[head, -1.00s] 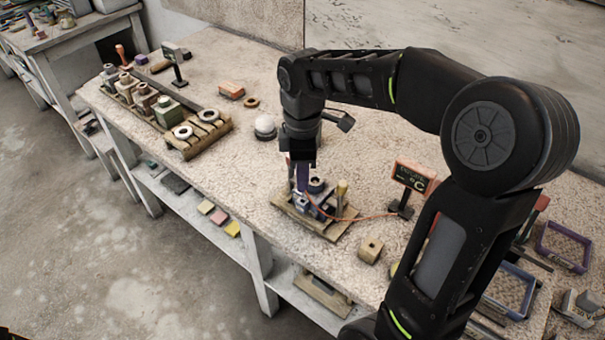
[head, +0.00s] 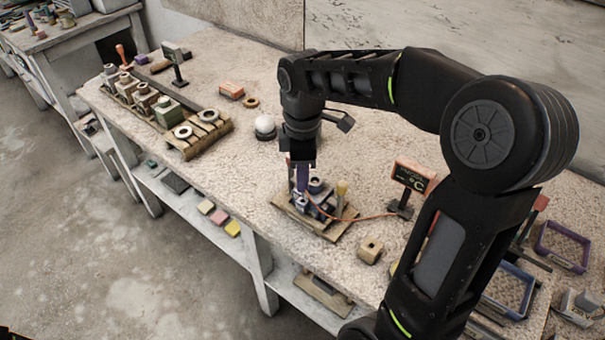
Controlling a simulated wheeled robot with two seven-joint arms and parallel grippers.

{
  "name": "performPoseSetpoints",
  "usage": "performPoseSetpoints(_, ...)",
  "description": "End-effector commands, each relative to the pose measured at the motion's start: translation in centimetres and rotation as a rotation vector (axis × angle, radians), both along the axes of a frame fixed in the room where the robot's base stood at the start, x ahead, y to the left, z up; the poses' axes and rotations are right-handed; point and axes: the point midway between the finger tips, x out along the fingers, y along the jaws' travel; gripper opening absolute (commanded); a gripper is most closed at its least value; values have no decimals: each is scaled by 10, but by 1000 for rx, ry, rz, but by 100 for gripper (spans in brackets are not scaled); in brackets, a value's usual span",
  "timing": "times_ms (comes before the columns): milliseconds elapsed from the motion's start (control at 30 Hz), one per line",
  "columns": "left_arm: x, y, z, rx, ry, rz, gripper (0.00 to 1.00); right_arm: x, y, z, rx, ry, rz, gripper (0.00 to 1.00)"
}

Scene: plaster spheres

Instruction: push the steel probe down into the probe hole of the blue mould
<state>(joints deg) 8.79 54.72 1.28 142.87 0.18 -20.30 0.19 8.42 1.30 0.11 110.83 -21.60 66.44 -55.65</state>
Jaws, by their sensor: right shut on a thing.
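My right gripper (head: 301,178) points down over a small wooden pallet (head: 322,228) on the bench. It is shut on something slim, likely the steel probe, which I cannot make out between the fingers. A dark blue block, apparently the blue mould (head: 301,204), stands on the pallet right under the fingertips. Whether the probe tip is in the hole is hidden. An orange-red cable (head: 362,218) runs from the mould area to a display on a stand (head: 411,180). My left gripper is out of view.
A pale wooden block with a hole (head: 370,249) lies in front of the pallet. A white ball (head: 265,127) on a dark base stands behind it. A slatted rack (head: 198,135) with rings and several moulds is at left. Blue and purple trays (head: 505,293) are at right.

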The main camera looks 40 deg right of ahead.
Motion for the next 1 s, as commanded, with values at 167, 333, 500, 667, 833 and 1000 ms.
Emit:
performPoseSetpoints(167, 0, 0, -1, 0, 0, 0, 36, 0, 0, -1, 0, 0, 0, 0)
performPoseSetpoints(333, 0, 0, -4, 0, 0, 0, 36, 0, 0, -5, 0, 0, 0, 0)
performPoseSetpoints(500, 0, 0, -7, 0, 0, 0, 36, 0, 0, -9, 0, 0, 0, 0)
performPoseSetpoints(667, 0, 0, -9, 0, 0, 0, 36, 0, 0, -13, 0, 0, 0, 0)
performPoseSetpoints(833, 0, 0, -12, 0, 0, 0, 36, 0, 0, -17, 0, 0, 0, 0)
performPoseSetpoints(1000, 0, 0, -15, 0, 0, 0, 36, 0, 0, -22, 0, 0, 0, 0)
